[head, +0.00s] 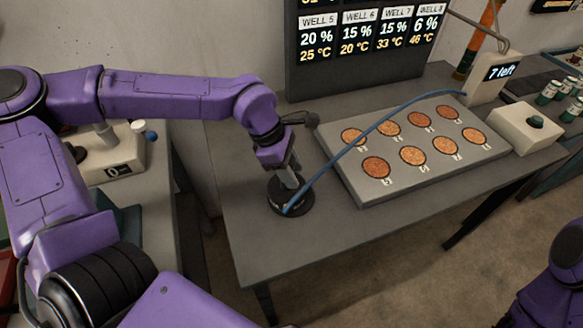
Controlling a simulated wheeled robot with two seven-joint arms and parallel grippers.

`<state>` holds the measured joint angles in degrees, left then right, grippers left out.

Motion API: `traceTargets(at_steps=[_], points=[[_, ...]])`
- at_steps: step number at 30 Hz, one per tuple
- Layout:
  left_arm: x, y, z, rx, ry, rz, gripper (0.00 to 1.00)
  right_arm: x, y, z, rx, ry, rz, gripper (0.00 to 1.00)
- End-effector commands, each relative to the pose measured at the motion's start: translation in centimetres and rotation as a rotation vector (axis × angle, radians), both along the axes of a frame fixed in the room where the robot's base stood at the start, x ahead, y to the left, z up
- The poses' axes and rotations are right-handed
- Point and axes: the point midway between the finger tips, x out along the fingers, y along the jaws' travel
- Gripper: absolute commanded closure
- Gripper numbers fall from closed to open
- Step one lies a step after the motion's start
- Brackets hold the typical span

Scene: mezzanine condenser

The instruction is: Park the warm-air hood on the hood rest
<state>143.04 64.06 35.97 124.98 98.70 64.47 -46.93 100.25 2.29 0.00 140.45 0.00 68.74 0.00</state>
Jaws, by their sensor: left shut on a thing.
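My left gripper (288,178) points down at the near left part of the grey bench, shut on the warm-air hood. The hood (293,206) shows as a dark round piece low under the fingers, with the blue hose (355,142) running to its front edge. It is at or close to the bench top, left of the well plate. The hood rest does not show clearly apart from the hood; I cannot tell whether it lies beneath. My right gripper is not in view.
A grey plate (350,178) with several round wells of orange grains lies to the right. The hose crosses over it from a post reading "7 left" (501,71). A box with a dark button (528,128) stands farther right. A display (365,45) stands behind. The bench front is clear.

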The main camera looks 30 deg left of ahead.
Motion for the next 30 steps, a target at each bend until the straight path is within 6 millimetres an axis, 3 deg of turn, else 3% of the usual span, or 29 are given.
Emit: traceTargets(at_steps=[3,4,6,17,30], points=[[0.2,0.0,-0.2,0.000,0.000,0.001,1.00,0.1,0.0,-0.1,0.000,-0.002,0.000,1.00],[0.1,0.0,-0.3,0.000,0.002,0.001,0.52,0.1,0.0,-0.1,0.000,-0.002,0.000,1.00],[0.1,0.0,-0.3,0.000,0.002,0.001,0.31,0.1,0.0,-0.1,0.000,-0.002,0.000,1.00],[0.1,0.2,0.4,-0.001,0.000,0.002,0.31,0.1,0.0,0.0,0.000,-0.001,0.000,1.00],[-1.0,3.8,9.5,-0.001,-0.003,0.002,0.31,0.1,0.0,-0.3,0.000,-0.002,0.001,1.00]])
